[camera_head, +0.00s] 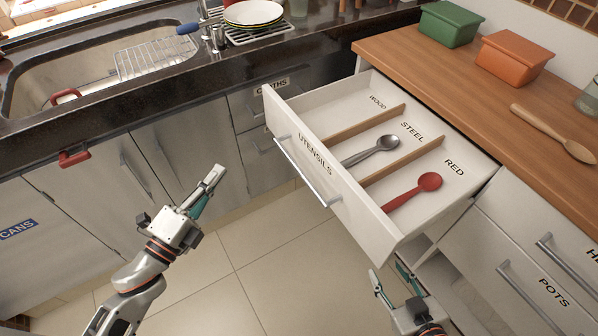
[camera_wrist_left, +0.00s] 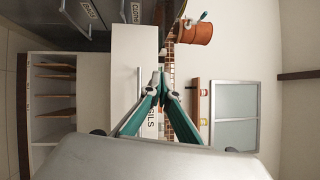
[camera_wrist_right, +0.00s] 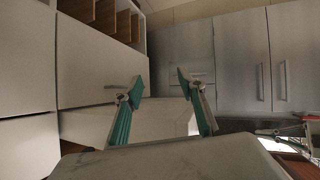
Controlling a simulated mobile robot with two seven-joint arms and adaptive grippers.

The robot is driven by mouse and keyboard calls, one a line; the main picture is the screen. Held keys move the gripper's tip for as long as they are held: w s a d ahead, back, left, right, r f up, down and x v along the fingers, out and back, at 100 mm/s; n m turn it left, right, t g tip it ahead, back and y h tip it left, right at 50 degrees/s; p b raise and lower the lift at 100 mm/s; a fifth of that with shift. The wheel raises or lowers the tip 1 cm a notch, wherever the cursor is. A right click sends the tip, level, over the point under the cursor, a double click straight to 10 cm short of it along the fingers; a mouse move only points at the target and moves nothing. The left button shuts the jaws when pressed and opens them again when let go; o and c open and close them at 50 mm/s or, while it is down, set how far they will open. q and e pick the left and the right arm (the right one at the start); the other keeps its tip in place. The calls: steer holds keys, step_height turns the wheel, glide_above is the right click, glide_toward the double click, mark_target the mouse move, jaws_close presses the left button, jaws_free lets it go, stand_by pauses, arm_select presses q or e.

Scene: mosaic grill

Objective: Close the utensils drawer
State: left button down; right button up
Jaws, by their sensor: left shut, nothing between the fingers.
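The utensils drawer (camera_head: 352,203) is pulled far out of the wooden-topped counter in the head view. Its front has a metal handle (camera_head: 306,172) and the label UTENSILS. Inside, a steel spoon (camera_head: 370,150) lies in the STEEL compartment and a red spoon (camera_head: 412,190) in the RED one; the WOOD compartment is empty. My left gripper (camera_head: 215,176) is shut and empty, to the left of the drawer front and apart from it. Part of the drawer label shows in the left wrist view. My right gripper (camera_head: 390,274) is open and empty, below the drawer's near corner.
A wooden spoon (camera_head: 553,133), green box (camera_head: 450,22) and orange box (camera_head: 512,62) stand on the wooden counter (camera_head: 440,70). The POTS drawer (camera_head: 505,268) is at lower right. Tiled floor (camera_head: 270,235) is free before the drawer.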

arm_select(q)
steer(key=d+f+m+g+h+b, duration=0.25)
steer(key=m+h, duration=0.25)
steer(key=m, duration=0.6)
steer(key=m+g+h+b, duration=0.2)
steer(key=m+g+b, duration=0.25)
steer(key=m, duration=0.75)
glide_toward(308, 164)
steer(key=shift+g, duration=0.3)
steer(key=x, duration=0.6)
steer(key=shift+a+r+p, duration=0.1)
steer(key=shift+r+p, duration=0.1)
steer(key=shift+p, duration=0.2)
steer(key=shift+w+d, duration=0.3)
steer(key=shift+d, duration=0.1)
arm_select(e)
step_height(308, 164, down, 6)
steer(key=s, duration=0.1)
steer(key=shift+s+g, duration=0.35)
steer(key=shift+g, duration=0.05)
arm_select(q)
steer(key=shift+w, duration=0.1)
arm_select(e)
steer(key=shift+w+r, duration=0.15)
steer(key=shift+r, duration=0.05)
